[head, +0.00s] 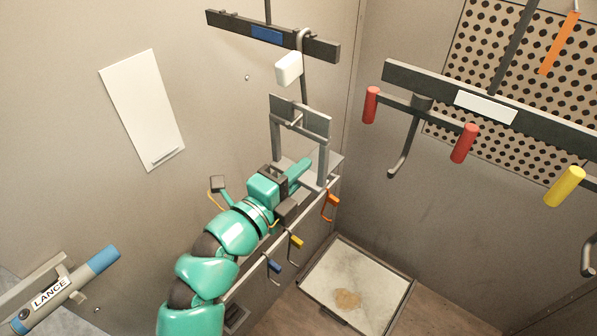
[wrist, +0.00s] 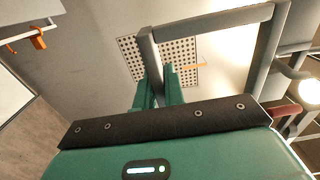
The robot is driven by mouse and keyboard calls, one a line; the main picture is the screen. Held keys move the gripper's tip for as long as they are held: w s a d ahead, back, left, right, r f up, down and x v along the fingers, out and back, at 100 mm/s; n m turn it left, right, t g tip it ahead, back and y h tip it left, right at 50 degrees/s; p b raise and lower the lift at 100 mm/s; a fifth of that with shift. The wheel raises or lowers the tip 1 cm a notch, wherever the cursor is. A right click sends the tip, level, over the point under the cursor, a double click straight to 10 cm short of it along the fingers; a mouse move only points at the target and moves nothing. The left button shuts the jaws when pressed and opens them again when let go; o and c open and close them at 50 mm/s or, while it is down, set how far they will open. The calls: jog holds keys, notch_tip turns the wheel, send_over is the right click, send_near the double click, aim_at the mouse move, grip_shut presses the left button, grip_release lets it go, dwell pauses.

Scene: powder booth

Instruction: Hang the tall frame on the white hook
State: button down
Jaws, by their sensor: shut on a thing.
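A grey rectangular frame (head: 323,160) stands upright in front of the far left wall in the head view. My gripper (head: 302,168) is shut on one of its bars, low on the frame. In the wrist view the grey frame (wrist: 270,50) rises ahead, with one bar between my green fingertips (wrist: 160,88). A grey hook with a white block (head: 288,68) hangs from the bar with the blue label (head: 268,35). Its shank runs down to the frame's top plate. Its lower end overlaps the plate, and I cannot tell whether they touch.
A rail with orange, yellow and blue small hooks (head: 295,241) runs beside my arm. Another bar with a white label (head: 486,107) carries red and yellow pegs and a dark hook (head: 405,145) at right. A lance (head: 65,290) is at lower left. A tray (head: 355,280) lies on the floor.

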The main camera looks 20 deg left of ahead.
jog(key=shift+f, duration=0.25)
jog(key=shift+f+b, duration=0.35)
dwell(0.5)
jog(key=c, duration=1.4)
grip_release()
jog(key=shift+s+a+f, duration=0.1)
jog(key=shift+s+a, duration=0.1)
jog(key=shift+s, duration=0.25)
jog(key=b+v, duration=0.6)
jog(key=v, duration=1)
jog(key=shift+s, duration=0.25)
